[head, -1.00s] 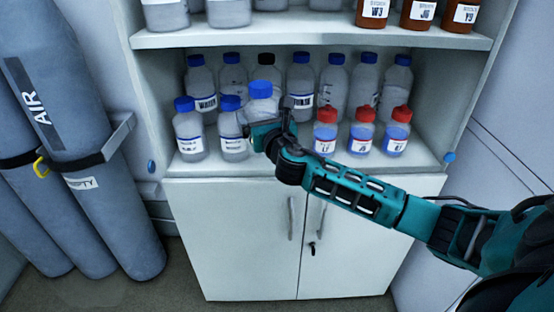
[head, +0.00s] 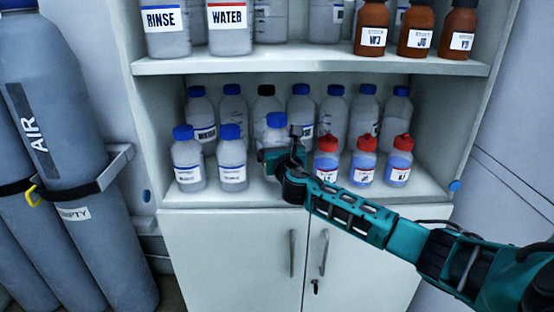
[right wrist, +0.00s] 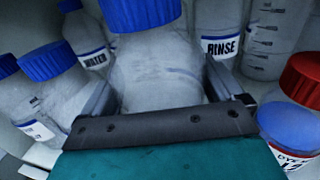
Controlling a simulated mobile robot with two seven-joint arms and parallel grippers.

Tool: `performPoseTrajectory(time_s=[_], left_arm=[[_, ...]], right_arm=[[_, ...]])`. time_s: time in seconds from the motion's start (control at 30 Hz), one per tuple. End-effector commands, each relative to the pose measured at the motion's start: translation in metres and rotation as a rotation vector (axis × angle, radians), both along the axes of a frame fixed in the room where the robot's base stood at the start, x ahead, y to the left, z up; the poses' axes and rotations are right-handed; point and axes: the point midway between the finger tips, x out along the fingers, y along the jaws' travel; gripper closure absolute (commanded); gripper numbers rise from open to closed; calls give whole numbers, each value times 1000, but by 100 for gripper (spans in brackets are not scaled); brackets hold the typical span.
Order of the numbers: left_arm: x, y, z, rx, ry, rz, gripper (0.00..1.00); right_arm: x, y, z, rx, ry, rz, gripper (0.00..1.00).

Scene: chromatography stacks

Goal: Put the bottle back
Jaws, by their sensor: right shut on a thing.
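The bottle (head: 277,121), clear with a blue cap, is upright in my right gripper (head: 281,157) in the head view. It also fills the middle of the right wrist view (right wrist: 155,75), with the jaws shut around its sides. It is at the lower shelf (head: 428,187), between the front blue-capped bottles and the red-capped bottles. Its base is hidden behind the gripper, so I cannot tell whether it touches the shelf. My left gripper is not in view.
Two blue-capped bottles (head: 232,160) stand left in the front row. Several red-capped bottles (head: 326,160) stand close on the right. A row of bottles (head: 335,110) stands behind. The upper shelf edge (head: 310,64) is above. Grey cylinders (head: 60,180) stand at far left.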

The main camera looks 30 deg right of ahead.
Motion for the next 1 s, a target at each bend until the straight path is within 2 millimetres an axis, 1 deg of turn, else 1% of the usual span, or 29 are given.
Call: performPoseTrajectory(time_s=[0.03, 0.1, 0.17, 0.4, 0.6, 0.63, 0.7, 1.0], left_arm=[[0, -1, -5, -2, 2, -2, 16], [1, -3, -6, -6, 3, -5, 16], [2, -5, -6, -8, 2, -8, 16], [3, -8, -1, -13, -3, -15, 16], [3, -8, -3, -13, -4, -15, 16], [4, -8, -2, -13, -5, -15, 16], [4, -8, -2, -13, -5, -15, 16], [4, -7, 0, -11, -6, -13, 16]], right_arm=[[0, 0, -11, -2, -2, -2, 66], [0, 0, -19, 0, -3, -1, 66], [0, 0, -24, 0, -4, -1, 66], [0, 0, -25, -1, -6, -1, 66], [0, 0, -28, -2, -5, -1, 66], [0, 0, -31, -1, 0, -1, 4], [0, 0, -31, -1, 0, -1, 0], [-2, 1, -28, -1, 1, 0, 0]])
